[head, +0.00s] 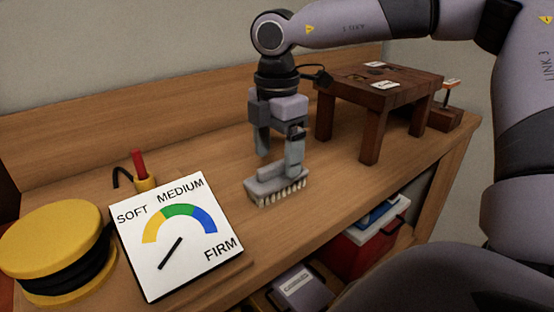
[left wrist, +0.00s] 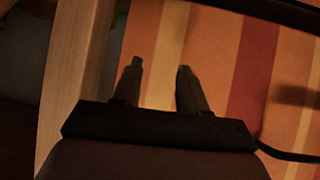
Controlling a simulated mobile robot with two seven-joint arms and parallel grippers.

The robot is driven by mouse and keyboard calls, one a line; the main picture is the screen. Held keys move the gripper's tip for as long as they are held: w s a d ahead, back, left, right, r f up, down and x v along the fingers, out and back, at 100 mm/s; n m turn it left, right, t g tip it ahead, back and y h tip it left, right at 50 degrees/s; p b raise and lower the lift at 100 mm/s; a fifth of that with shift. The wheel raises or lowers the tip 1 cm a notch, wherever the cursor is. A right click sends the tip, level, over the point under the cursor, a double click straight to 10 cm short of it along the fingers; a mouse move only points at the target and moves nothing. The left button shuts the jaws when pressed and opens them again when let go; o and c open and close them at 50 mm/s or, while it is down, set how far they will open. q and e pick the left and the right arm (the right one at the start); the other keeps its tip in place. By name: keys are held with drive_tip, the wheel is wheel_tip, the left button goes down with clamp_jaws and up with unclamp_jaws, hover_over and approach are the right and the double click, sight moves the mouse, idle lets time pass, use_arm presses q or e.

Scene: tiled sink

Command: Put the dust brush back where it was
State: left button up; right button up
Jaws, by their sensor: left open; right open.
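The dust brush (head: 277,186) is grey with pale bristles. In the head view it rests bristles down on the wooden bench (head: 215,155), between the dial board and the small dark table. My right gripper (head: 277,162) is open and points down just over the brush. One finger reaches down at the brush's grey top and the other is behind it. I cannot tell whether the finger touches it. My left gripper (left wrist: 158,85) is open and empty in the left wrist view, over a striped orange and red surface. It is not in the head view.
A dial board (head: 177,236) marked SOFT, MEDIUM and FIRM stands left of the brush. A yellow spool (head: 55,235) is at far left. A small dark wooden table (head: 378,88) stands to the right. A red box (head: 365,243) is below the bench edge.

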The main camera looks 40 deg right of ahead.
sight(277, 163)
wheel_tip(277, 163, up, 10)
drive_tip(key=p, duration=0.1)
drive_tip(key=shift+f, duration=0.2)
idle(0.4)
